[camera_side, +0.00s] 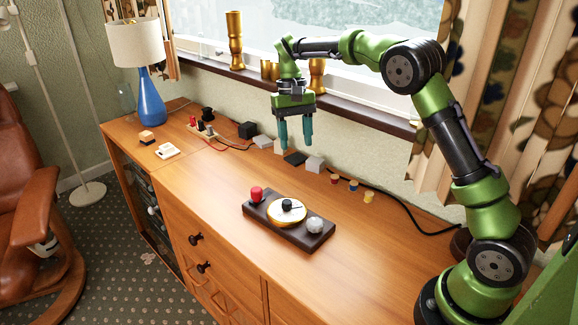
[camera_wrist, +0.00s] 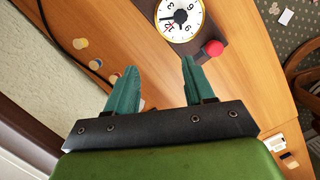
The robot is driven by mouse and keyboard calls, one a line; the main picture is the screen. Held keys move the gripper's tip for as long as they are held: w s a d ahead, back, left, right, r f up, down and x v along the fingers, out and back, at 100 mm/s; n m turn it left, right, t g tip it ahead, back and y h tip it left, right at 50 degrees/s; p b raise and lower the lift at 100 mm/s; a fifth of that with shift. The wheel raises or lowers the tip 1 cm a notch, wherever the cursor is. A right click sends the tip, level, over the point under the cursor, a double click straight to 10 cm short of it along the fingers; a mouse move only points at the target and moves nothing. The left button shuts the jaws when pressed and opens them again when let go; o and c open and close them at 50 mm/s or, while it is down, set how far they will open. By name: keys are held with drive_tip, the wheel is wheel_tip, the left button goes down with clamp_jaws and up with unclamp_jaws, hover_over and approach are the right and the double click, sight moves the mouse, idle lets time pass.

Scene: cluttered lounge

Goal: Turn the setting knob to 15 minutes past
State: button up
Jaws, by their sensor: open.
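A dark board (camera_side: 312,240) lies on the wooden cabinet top. At its middle is a white dial (camera_side: 276,213) with a gold rim and a black knob (camera_side: 287,204). In the wrist view the numbered dial (camera_wrist: 190,32) and its dark knob (camera_wrist: 180,17) show at the top edge; I cannot tell the exact setting. A red knob (camera_side: 256,194) is at the board's left end, also seen in the wrist view (camera_wrist: 213,48). A clear knob (camera_side: 315,224) is at the right end. My gripper (camera_side: 296,147) is open and empty, above and behind the board, touching nothing there.
A blue lamp (camera_side: 151,104) stands at the far left. Gold vases (camera_side: 235,45) are on the sill. The cabinet top around the board is clear.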

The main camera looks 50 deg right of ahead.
sight(287, 201)
drive_tip(key=w+a+r+m+g+y, duration=0.1)
drive_tip(key=w+a+r, duration=0.1)
drive_tip(key=a, duration=0.1)
drive_tip(key=x, duration=1.6)
drive_tip(key=shift+a+f, duration=0.1)
drive_tip(key=shift+f, duration=0.1)
clamp_jaws()
